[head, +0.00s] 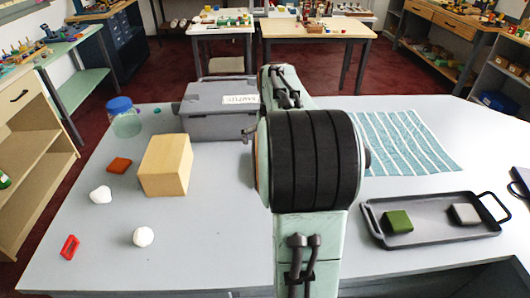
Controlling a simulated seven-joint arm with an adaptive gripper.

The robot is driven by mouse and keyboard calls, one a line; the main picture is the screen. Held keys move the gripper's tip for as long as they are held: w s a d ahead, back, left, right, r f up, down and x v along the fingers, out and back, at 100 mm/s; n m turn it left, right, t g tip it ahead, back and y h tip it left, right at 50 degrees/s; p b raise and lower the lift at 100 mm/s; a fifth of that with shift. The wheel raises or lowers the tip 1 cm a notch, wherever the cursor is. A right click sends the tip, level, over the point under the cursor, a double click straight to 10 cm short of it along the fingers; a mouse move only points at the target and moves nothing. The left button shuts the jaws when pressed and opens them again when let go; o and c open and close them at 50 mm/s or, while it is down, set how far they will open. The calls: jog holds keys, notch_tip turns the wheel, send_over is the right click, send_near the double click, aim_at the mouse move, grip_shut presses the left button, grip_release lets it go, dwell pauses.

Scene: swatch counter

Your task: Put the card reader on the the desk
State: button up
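The desk (215,240) is a wide pale grey top that fills the middle of the head view. I cannot pick out the card reader for certain. A dark tray (430,228) at the right of the desk holds a green block (397,222) and a small grey block (465,214), apart from each other. My arm rises through the middle of the view and hides part of the desk behind it. My gripper cannot be made out, and whatever is at it is hidden.
On the left are a wooden block (166,165), a blue-lidded jar (123,118), a brown-red block (119,165), white lumps (143,236) and a red frame-like piece (70,247). A grey labelled case (215,110) stands behind. A striped cloth (405,142) lies back right.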

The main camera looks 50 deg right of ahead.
jog(key=s+a+n+y, duration=0.1)
jog(key=s+a+n, duration=0.15)
jog(key=a, duration=0.85)
jog(key=s+a+n+y, duration=0.2)
jog(key=a+n, duration=0.1)
jog(key=a, duration=0.8)
jog(key=s+a+f+n+g, duration=0.1)
jog(key=s+a+n, duration=0.1)
jog(key=s+a, duration=0.4)
jog(key=s+a+f+n+g+y, duration=0.1)
jog(key=s+a+f+n+g, duration=0.1)
jog(key=s+a, duration=0.3)
jog(key=s, duration=0.3)
jog(key=shift+s+a+f+n, duration=0.15)
jog(key=shift+a+f+n, duration=0.15)
jog(key=shift+a+n, duration=0.1)
